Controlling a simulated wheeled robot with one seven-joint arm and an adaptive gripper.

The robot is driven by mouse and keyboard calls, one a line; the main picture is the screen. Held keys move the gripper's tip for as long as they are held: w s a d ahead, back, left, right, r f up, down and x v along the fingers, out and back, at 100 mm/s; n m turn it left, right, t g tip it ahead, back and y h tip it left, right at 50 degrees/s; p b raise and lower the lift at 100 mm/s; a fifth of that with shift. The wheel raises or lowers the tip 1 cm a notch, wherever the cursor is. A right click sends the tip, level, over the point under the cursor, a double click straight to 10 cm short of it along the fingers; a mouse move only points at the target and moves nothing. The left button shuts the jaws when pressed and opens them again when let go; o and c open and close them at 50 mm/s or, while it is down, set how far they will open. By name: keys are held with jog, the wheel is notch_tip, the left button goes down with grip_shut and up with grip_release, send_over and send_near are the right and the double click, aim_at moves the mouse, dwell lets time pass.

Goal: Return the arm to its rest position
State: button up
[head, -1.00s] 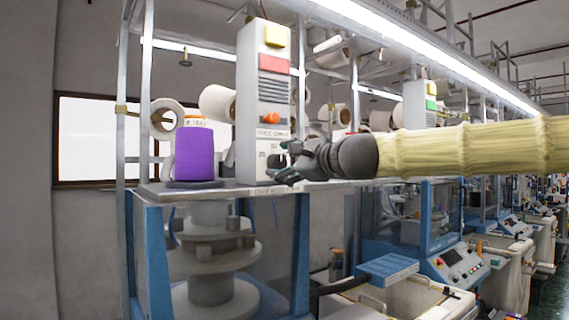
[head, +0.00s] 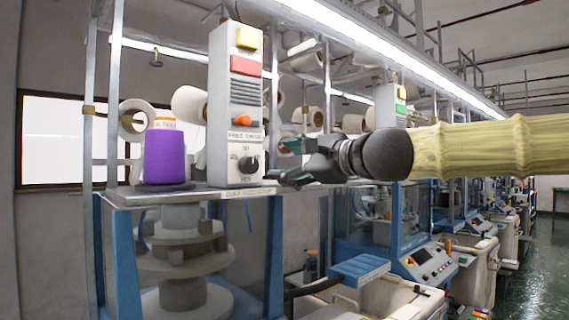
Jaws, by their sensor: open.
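My gripper (head: 284,163) is open and empty, with its fingers pointing left, just right of the white control box (head: 235,110). My arm, in a yellow sleeve, comes in from the right edge of the head view. The gripper appears apart from the box's knob, which shows to its left. A purple yarn cone (head: 165,158) stands upright on the machine's top shelf (head: 140,198), left of the control box.
The blue-framed knitting machine (head: 120,250) stands below the shelf. More machines with control panels (head: 430,258) and white bins (head: 385,297) line the row to the right. White yarn cones (head: 188,103) hang behind. The green floor aisle (head: 545,250) is clear at far right.

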dwell(0.5)
jog(key=w+a+f+n+g+h, duration=0.1)
jog(key=w+f+h, duration=0.15)
jog(key=f, duration=0.95)
jog(key=w+f+n+g+h, duration=0.1)
jog(key=w+f, duration=0.2)
jog(key=f, duration=1)
jog(key=s+d+f+n+g+h, duration=0.1)
jog(key=s+f+n+g+h, duration=0.1)
jog(key=f, duration=1.4)
jog(key=s+d+f+n+g+h, duration=0.1)
jog(key=s+d+f+g, duration=0.15)
jog(key=f, duration=1.35)
jog(key=s+d+f+n+g+h, duration=0.1)
jog(key=s+d+f+n+g, duration=0.15)
jog(key=s+f, duration=0.75)
jog(key=s+d+f+n+g+h, duration=0.1)
jog(key=s+d+f+n+h, duration=0.15)
jog(key=s+f, duration=0.75)
jog(key=s+d+f+n+g, duration=0.2)
jog(key=s+d+f+n, duration=0.1)
jog(key=s+f, duration=0.5)
jog(key=s+d+f+n+g, duration=0.1)
jog(key=s+d+f+n, duration=0.2)
jog(key=s+f, duration=0.5)
jog(key=s+d, duration=0.1)
jog(key=s, duration=0.5)
jog(key=shift+s+d+f+n+g+h, duration=0.2)
jog(key=shift+s+f+n+g+h, duration=0.1)
jog(key=shift+s+g+h, duration=0.1)
